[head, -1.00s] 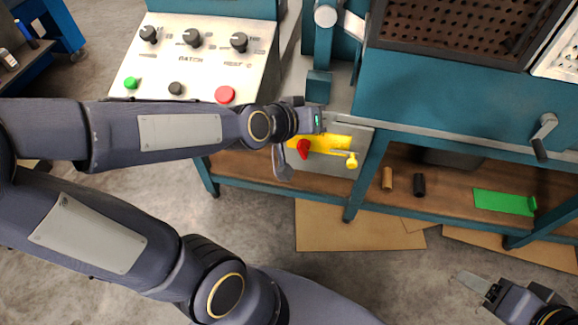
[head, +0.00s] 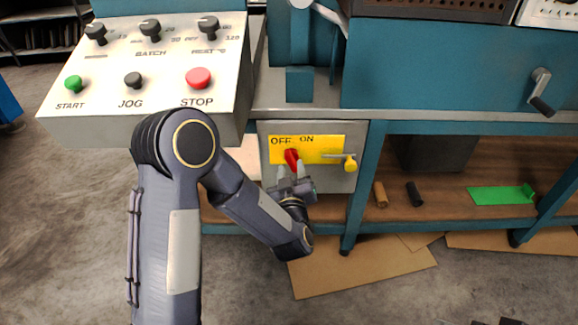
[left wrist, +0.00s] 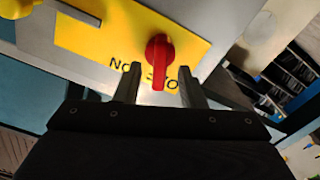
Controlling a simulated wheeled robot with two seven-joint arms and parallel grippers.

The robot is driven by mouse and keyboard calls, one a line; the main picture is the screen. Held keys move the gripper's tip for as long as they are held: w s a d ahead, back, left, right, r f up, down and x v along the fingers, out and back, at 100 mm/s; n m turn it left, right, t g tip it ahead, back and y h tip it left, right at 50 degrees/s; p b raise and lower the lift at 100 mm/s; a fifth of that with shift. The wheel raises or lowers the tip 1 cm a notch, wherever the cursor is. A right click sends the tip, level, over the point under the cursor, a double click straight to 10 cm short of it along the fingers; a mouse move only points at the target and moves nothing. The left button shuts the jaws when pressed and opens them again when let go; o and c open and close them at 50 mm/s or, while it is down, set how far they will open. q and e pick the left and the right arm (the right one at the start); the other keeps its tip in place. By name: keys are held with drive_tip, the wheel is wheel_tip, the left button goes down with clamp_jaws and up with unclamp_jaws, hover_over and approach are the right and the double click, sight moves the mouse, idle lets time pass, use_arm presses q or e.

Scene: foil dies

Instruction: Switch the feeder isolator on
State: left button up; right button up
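The feeder isolator is a grey box (head: 348,183) with a yellow plate (head: 325,143) marked OFF on the left and ON to its right. Its red handle (head: 291,158) points up toward the OFF side, with its lower end toward my gripper. My left gripper (head: 291,172) is just below and in front of the handle. In the left wrist view the red handle (left wrist: 159,58) reaches between the fingers of the open left gripper (left wrist: 158,75), with a gap on each side. Only small bits at the bottom edge of the head view may be my right gripper.
A yellow-knobbed latch (head: 350,163) sits right of the handle. The control panel (head: 120,105) with green, black and red buttons overhangs at upper left. A lower shelf holds two small cylinders and a green piece (head: 500,195). Cardboard (head: 350,268) lies on the floor.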

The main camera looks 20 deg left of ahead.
sight(291, 165)
use_arm(q)
drive_tip(key=shift+x, duration=2)
